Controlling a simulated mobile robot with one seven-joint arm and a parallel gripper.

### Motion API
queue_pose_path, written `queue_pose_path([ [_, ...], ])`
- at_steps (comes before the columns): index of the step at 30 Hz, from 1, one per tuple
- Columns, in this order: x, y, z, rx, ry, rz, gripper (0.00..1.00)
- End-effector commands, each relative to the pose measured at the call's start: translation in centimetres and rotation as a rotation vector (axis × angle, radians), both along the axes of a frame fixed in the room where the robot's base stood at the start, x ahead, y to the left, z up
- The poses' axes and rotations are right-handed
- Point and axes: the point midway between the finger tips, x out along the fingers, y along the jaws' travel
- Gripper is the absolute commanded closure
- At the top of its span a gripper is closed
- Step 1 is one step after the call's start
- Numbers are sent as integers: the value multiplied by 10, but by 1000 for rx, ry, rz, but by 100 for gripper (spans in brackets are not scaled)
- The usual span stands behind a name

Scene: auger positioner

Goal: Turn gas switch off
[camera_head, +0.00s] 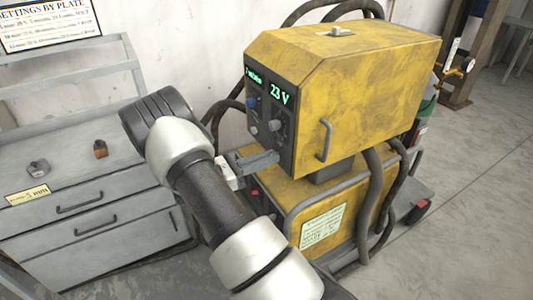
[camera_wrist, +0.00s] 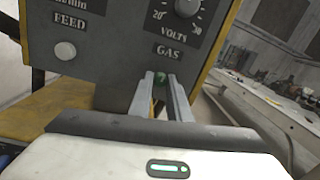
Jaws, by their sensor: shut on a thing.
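In the head view my gripper (camera_head: 268,160) reaches from the left to the lower part of the panel on the yellow welding machine (camera_head: 350,80). The switch cannot be made out there.
The volts dial (camera_wrist: 187,6) and a pale feed button (camera_wrist: 65,51) sit on the same panel. Thick cables (camera_head: 374,195) hang beside the machine. A grey drawer cabinet (camera_head: 95,220) stands at the left. Floor is clear at the right.

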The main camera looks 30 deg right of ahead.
Motion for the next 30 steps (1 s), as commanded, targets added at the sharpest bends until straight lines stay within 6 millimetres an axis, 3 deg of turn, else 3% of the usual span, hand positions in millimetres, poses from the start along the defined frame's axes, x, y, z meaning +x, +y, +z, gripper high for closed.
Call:
queue_pose_path([
  [18, -1, 1, 1, 32, 581, 1, 100],
  [30, -2, 0, 0, 49, 850, -1, 100],
])
